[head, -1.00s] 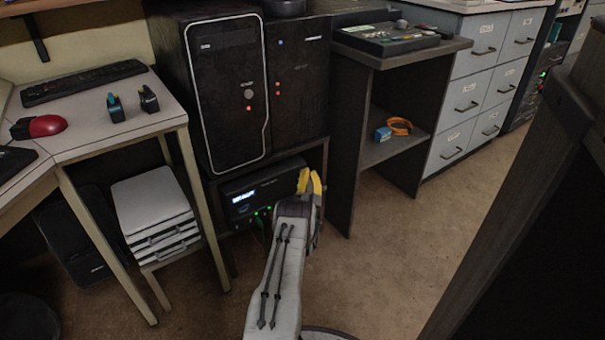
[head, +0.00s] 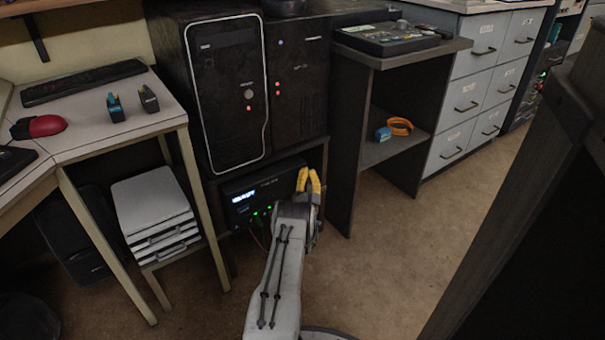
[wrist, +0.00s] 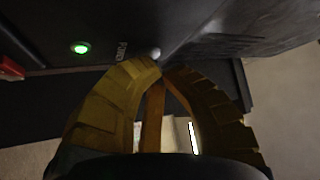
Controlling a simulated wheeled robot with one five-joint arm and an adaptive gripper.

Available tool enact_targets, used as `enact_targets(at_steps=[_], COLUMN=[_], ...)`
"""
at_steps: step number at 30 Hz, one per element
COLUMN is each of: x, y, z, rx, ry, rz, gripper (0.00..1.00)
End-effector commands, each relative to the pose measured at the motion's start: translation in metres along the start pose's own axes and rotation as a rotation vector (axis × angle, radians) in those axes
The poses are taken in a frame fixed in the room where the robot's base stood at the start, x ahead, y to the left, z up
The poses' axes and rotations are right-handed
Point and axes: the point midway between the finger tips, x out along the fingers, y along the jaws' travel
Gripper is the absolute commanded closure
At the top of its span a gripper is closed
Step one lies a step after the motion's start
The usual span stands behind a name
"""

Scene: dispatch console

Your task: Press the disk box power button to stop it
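The disk box (head: 268,187) is a black unit low under the dark computer towers, with a lit display (head: 243,196) and several green lights on its front. My gripper (head: 309,177) has yellow fingers and is at the right end of its front, which it partly hides. In the wrist view the fingertips (wrist: 157,70) meet and hold nothing. A small round grey button (wrist: 155,53) is just beyond the tips, beside partly readable lettering that seems to say POWER. A green light (wrist: 80,48) glows to its left. I cannot tell whether the tips touch the button.
Two black computer towers (head: 225,95) stand directly above the box. A desk with a white drawer unit (head: 152,205) below is on the left. A dark shelf stand (head: 345,150) is close on the right. The floor (head: 400,240) in front is clear.

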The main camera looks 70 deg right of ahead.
Motion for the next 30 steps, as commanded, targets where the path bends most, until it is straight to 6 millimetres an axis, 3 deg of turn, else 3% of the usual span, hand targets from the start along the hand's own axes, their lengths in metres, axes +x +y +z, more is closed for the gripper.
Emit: enact_targets(at_steps=[30], x=[-0.012], y=[-0.002], z=[-0.01], rx=[0.0], ry=[0.01], rz=[0.004], gripper=[1.0])
